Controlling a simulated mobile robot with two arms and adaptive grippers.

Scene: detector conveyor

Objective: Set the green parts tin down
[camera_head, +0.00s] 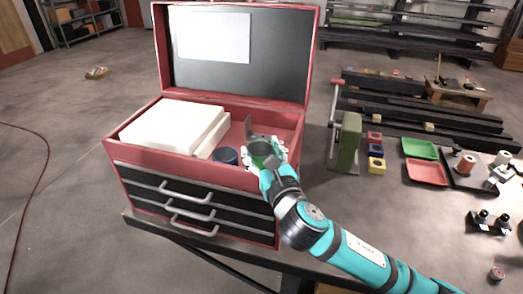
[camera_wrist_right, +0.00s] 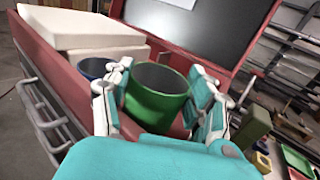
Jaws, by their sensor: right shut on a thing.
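The green parts tin (camera_head: 261,148) is in my right gripper (camera_head: 266,158), over the right part of the open red toolbox's (camera_head: 150,150) top compartment. In the right wrist view the green tin (camera_wrist_right: 157,97) looks upright and open-topped, with the gripper's (camera_wrist_right: 162,100) fingers on both sides of it. Its base is partly hidden, so I cannot tell whether it touches the compartment floor. A blue tin (camera_head: 226,156) stands just left of it, also seen in the wrist view (camera_wrist_right: 92,68). My left gripper is not in view.
White blocks (camera_head: 175,127) fill the compartment's left side. The raised lid (camera_head: 240,50) stands behind. A grey bracket-like piece (camera_head: 262,134) is close behind the green tin. Right of the toolbox are a green upright block (camera_head: 348,143), green tray (camera_head: 420,149) and red tray (camera_head: 427,172).

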